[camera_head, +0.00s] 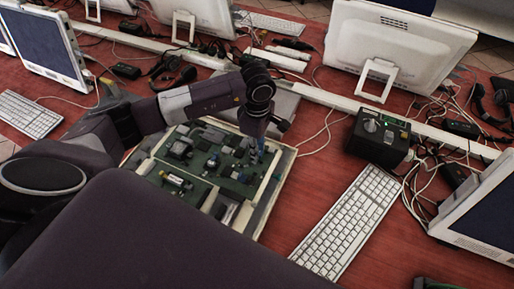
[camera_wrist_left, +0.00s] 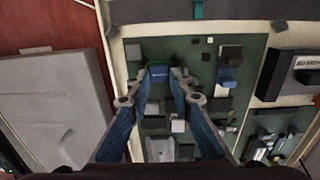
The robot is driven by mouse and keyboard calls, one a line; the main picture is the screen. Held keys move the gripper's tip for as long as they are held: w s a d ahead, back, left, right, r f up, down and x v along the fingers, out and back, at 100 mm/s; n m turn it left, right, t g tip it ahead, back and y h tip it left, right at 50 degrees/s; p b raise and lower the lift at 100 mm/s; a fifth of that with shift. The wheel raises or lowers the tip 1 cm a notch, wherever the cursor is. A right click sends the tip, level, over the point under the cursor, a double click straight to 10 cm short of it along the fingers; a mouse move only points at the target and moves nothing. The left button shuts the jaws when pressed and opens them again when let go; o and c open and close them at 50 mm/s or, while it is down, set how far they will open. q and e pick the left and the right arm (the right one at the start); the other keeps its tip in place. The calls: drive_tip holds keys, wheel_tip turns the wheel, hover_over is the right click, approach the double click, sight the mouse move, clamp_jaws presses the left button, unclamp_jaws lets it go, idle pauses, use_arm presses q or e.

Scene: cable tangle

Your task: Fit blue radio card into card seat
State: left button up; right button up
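My left gripper (camera_head: 258,146) points down over the green circuit board (camera_head: 205,147). In the left wrist view its two fingertips (camera_wrist_left: 162,74) are a little apart, with a small blue piece (camera_wrist_left: 159,73) filling the gap between them. This looks like the blue radio card, held between the tips. The piece is over or at the green board (camera_wrist_left: 193,48); I cannot tell whether it touches the board. The card seat cannot be made out clearly near the fingertips. My right gripper is not in view.
Another blue component (camera_wrist_left: 227,76) stands on the board, right of the fingers. A white keyboard (camera_head: 350,222) and a black box (camera_head: 378,138) are to the board's right. Monitors and loose cables surround the red table; bare table (camera_head: 306,185) shows between board and keyboard.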

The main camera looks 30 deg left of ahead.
use_arm(q)
drive_tip(key=shift+o, duration=0.8)
drive_tip(key=shift+s+f, duration=0.35)
drive_tip(key=shift+f, duration=0.25)
drive_tip(key=shift+w+r+p, duration=0.1)
drive_tip(key=shift+r+p, duration=0.4)
drive_tip(key=shift+p, duration=0.05)
wheel_tip(320, 180, up, 13)
drive_tip(key=b, duration=0.2)
drive_tip(key=shift+w+f, duration=0.15)
drive_tip(key=shift+w, duration=0.05)
